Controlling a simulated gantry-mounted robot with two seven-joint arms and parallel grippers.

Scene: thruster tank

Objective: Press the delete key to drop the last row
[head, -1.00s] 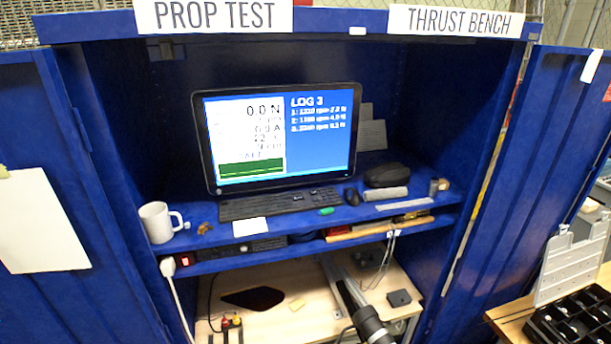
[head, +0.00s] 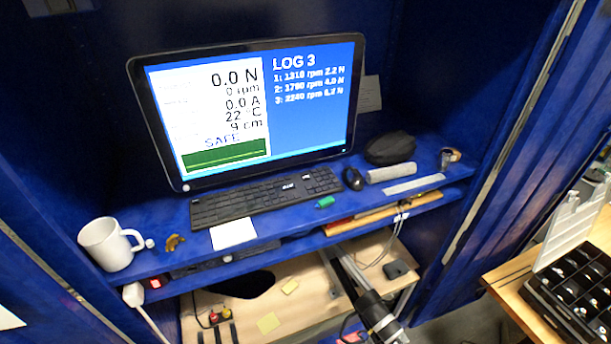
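A black keyboard (head: 264,198) lies on the blue shelf in front of the monitor. A few of its keys carry light labels, too small to read surely; I cannot pick out the delete key by its print. The monitor (head: 250,112) shows a white panel with 0.0 N, 0 rpm, 0.0 A, 22 °C, 9 cm and SAFE. Its blue panel reads LOG 3 with three rows, the last one starting "3: 2240 rpm". Neither of my grippers is in view.
A white mug (head: 109,244) stands at the shelf's left end. A white card (head: 233,233), green item (head: 325,202), mouse (head: 352,178), black case (head: 390,148) and ruler (head: 414,184) lie around the keyboard. Blue cabinet walls close both sides. A parts box (head: 575,290) stands at right.

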